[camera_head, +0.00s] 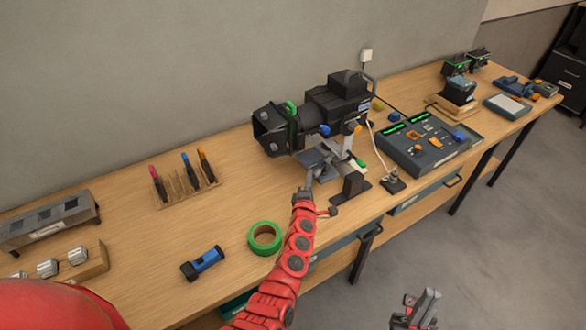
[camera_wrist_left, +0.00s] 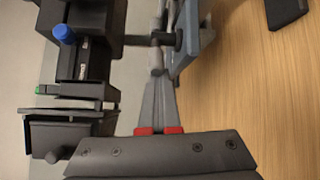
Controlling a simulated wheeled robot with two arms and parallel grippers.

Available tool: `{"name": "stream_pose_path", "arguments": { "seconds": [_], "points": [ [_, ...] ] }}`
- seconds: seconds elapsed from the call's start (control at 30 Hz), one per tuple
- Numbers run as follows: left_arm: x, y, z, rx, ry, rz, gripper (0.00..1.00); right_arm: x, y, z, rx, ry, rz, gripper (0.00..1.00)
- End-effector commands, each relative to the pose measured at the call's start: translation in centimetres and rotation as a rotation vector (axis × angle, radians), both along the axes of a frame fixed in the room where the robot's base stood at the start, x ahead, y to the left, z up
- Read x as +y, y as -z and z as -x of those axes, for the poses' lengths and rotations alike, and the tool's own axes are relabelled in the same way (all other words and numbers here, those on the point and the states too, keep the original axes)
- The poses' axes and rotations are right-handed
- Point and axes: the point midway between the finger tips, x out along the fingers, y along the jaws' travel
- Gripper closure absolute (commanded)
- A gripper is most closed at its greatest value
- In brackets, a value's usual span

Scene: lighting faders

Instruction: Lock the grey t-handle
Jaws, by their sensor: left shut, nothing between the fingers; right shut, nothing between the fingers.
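A black stage light (camera_head: 325,105) with a blue knob (camera_head: 325,130) stands on a grey metal stand (camera_head: 325,157) on the bench. My left gripper (camera_head: 310,180) is at the stand's near left side, below the light. In the left wrist view its fingers (camera_wrist_left: 158,82) are together and empty. Just beyond the tips is a grey bar-shaped piece (camera_wrist_left: 157,48), which looks like the grey t-handle, beside the stand's post. I cannot tell whether the fingers touch it. The t-handle is not clear in the head view. My right gripper (camera_head: 420,308) is shut and empty, low off the bench's front.
A control desk with faders (camera_head: 430,145) stands right of the light.

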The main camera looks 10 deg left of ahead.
Motion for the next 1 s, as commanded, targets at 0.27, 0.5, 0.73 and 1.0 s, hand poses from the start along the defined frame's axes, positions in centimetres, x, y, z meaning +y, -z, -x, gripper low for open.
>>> {"name": "stream_pose_path", "arguments": {
  "seconds": [0.27,0.5,0.73,1.0],
  "points": [
    [-1.8,0.4,0.4,-0.001,-0.230,0.001,1.00,0.0,1.2,0.0,0.001,0.000,0.000,1.00],
    [-3.4,1.2,0.5,-0.004,-0.437,0.000,1.00,0.0,6.9,0.0,0.001,0.000,0.000,1.00],
    [-4.2,0.4,0.8,0.000,-0.485,-0.003,1.00,0.0,8.9,0.0,0.001,0.000,0.000,1.00],
    [-4.9,0.1,0.6,-0.001,-0.484,-0.004,1.00,0.0,10.1,0.0,0.001,0.000,0.000,1.00]
  ]
}}
